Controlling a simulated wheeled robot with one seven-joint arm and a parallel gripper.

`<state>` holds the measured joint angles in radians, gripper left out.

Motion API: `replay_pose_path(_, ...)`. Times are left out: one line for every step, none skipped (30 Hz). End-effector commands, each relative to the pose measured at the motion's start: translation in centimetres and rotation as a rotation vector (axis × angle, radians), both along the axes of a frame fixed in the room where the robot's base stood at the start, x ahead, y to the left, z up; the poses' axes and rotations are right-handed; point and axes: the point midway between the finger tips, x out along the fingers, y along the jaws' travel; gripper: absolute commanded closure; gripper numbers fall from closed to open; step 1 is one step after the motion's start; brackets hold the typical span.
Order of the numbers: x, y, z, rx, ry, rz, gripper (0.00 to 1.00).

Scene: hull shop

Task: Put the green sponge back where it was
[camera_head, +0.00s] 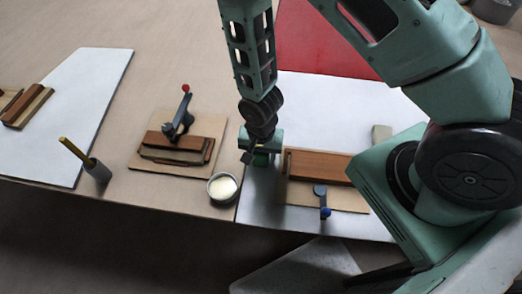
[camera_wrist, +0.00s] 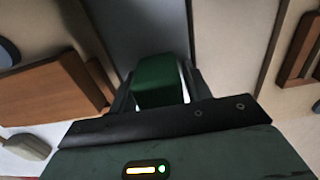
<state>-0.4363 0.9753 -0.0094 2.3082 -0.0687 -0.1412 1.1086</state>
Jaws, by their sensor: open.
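The green sponge (camera_wrist: 160,82) shows in the wrist view between the two fingers of my gripper (camera_wrist: 158,95). The fingers are open, with a light gap beside the sponge. In the head view my gripper (camera_head: 258,157) points down over the left end of the grey metal strip (camera_head: 262,205), near the table's front. There the sponge is mostly hidden by the fingers. The wrist view shows the grey strip (camera_wrist: 150,28) beyond the sponge. I cannot tell whether the sponge touches the strip or a finger.
A bowl with pale contents (camera_head: 222,187) stands close left of my gripper. A board with a reddish wooden block (camera_head: 320,166) and a blue-knobbed clamp (camera_head: 322,196) lies close right. Further left are a red-knobbed clamp (camera_head: 180,115) on wood pieces and a grey cup (camera_head: 98,171) holding a stick.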

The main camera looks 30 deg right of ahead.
Motion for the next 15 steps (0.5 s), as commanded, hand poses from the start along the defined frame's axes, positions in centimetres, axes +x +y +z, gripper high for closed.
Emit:
replay_pose_path(0.0,0.0,0.3,0.000,0.000,0.000,0.51)
replay_pose_path(0.0,0.0,0.5,-0.001,-0.001,0.000,0.51)
replay_pose_path(0.1,0.0,0.7,0.001,-0.002,0.000,0.51)
replay_pose_path(0.1,0.0,1.0,0.001,-0.003,0.000,0.51)
replay_pose_path(0.1,0.0,1.3,0.001,-0.003,0.000,0.51)
replay_pose_path(0.1,0.1,1.8,0.002,-0.004,0.000,0.51)
replay_pose_path(0.1,0.1,2.2,0.002,-0.004,0.000,0.51)
replay_pose_path(0.1,0.1,2.7,0.002,-0.005,0.000,0.51)
replay_pose_path(0.1,0.1,3.4,0.002,-0.004,-0.001,0.51)
replay_pose_path(0.2,0.1,3.9,0.002,-0.005,-0.001,0.51)
replay_pose_path(0.2,0.1,4.5,0.002,-0.005,-0.001,0.51)
replay_pose_path(0.1,0.1,5.2,0.002,-0.005,0.000,0.51)
replay_pose_path(0.1,0.1,5.7,0.002,-0.005,0.000,0.51)
replay_pose_path(0.1,0.0,6.2,0.002,-0.005,0.000,0.51)
replay_pose_path(0.2,0.1,7.0,0.002,-0.005,-0.001,0.51)
